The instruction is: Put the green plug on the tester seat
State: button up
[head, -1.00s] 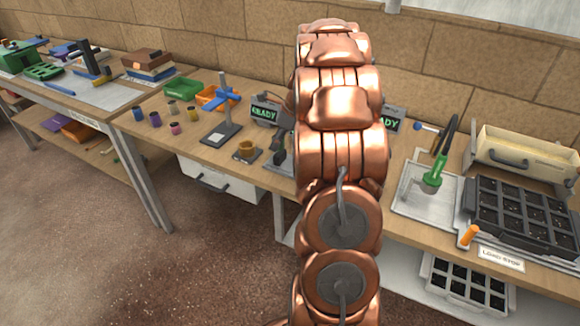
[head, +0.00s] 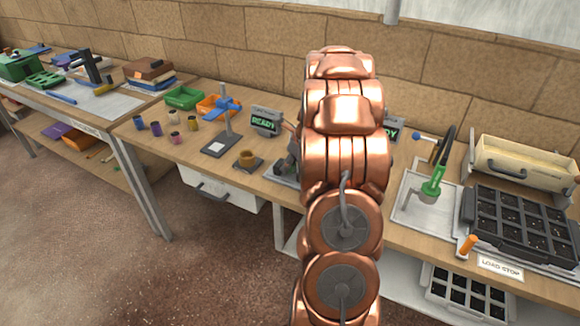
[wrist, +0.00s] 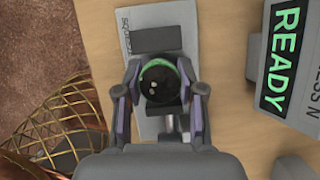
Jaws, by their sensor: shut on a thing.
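My gripper (wrist: 160,92) is shut on the green plug (wrist: 160,64), a round dark-topped plug with a green rim, in the wrist view. The plug is between the two fingers, over the grey tester base (wrist: 125,28), whose lettering is partly legible. A dark rectangular pad (wrist: 157,38) shows on the base just beyond the plug. The wrist view does not show whether the plug touches the tester seat. In the head view my copper arm hides the gripper and plug, and part of the tester base (head: 283,178) shows left of it.
A READY display (wrist: 284,45) stands right of the gripper; in the head view a READY display (head: 266,122) shows left of my arm. A wire basket (wrist: 60,120) is at lower left.

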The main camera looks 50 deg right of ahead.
jog(key=shift+f, duration=0.85)
jog(key=shift+f, duration=0.15)
jog(key=o, duration=1.1)
jog(key=b+v, duration=0.2)
jog(key=v, duration=1)
